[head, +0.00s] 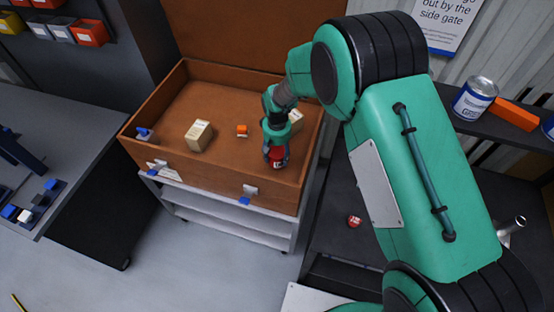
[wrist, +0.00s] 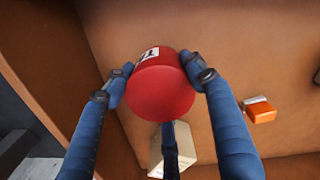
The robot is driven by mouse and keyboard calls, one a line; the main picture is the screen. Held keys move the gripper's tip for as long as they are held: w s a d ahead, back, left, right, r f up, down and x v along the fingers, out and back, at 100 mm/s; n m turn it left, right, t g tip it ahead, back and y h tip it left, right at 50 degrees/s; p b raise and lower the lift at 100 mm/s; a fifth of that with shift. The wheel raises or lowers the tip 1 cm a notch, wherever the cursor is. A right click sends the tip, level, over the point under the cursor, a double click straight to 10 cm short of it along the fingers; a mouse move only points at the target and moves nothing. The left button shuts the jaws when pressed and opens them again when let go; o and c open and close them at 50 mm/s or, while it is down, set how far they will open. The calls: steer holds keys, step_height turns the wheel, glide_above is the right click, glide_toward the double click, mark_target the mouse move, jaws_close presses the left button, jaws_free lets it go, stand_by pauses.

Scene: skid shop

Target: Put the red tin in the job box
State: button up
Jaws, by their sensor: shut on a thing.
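The red tin (wrist: 160,88) is held between the blue fingers of my gripper (wrist: 158,85) in the wrist view, with part of a white label showing. In the head view, my gripper (head: 275,155) is over the right front part of the open brown job box (head: 165,95), with the red tin (head: 277,157) at its tip. My gripper is shut on the tin. The box interior lies behind the tin in the wrist view; whether the tin touches the box floor cannot be told.
In the box are a beige carton (head: 198,135), a small orange item (head: 242,131), a blue-topped item (head: 145,135) at the left and a pale carton (head: 296,118) partly behind my gripper. A small red object (head: 355,221) lies on the dark bench at right.

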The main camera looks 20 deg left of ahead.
mark_target(277, 151)
steer(key=shift+f, duration=1.5)
steer(key=o, duration=1.4)
steer(key=shift+f, duration=0.15)
steer(key=shift+c, duration=0.2)
step_height(277, 151, up, 12)
steer(key=shift+r+p, duration=0.15)
steer(key=shift+p, duration=0.5)
